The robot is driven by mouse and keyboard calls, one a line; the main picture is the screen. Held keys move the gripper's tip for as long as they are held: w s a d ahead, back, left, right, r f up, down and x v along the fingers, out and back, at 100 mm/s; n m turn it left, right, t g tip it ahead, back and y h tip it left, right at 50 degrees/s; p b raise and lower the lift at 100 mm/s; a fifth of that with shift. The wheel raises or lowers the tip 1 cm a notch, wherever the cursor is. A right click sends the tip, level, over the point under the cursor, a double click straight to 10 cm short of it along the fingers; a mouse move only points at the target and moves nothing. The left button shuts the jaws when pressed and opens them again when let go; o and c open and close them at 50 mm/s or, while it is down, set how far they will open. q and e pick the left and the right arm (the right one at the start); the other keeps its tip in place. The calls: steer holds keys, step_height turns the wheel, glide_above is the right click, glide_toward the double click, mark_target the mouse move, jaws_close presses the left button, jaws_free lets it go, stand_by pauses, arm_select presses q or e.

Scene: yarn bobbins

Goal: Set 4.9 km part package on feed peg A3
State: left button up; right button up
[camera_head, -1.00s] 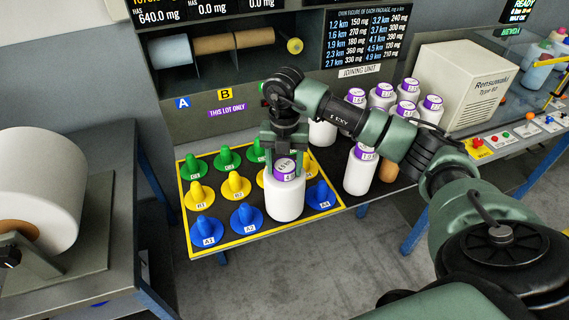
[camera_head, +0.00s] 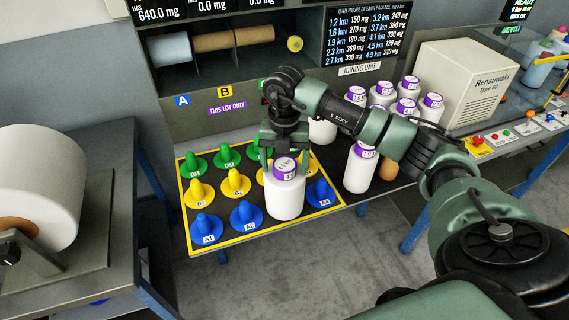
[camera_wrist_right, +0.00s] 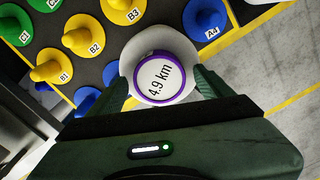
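The 4.9 km package (camera_head: 285,200) is a white bobbin with a purple-ringed label. It stands upright between blue pegs A2 (camera_head: 246,215) and A4 (camera_head: 320,193), at the A3 place in the front row. Peg A3 itself is hidden beneath it. In the right wrist view the package (camera_wrist_right: 127,62) shows its label "4.9 km". My right gripper (camera_head: 284,143) is just above the package, its fingers spread to either side of the top, apparently clear of it. In the wrist view, the gripper (camera_wrist_right: 163,90) looks open. My left gripper is not in view.
The yellow-edged peg board (camera_head: 222,250) also carries green pegs (camera_head: 228,156) and yellow pegs (camera_head: 233,183). Several white packages (camera_head: 361,168) stand to the right, under my right arm. A beige machine (camera_head: 463,85) is behind them. A large white roll (camera_head: 38,185) sits at left.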

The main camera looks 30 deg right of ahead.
step_height(320, 180, up, 7)
steer(key=shift+f+b, duration=0.2)
steer(key=shift+b, duration=0.8)
steer(key=shift+r, duration=0.6)
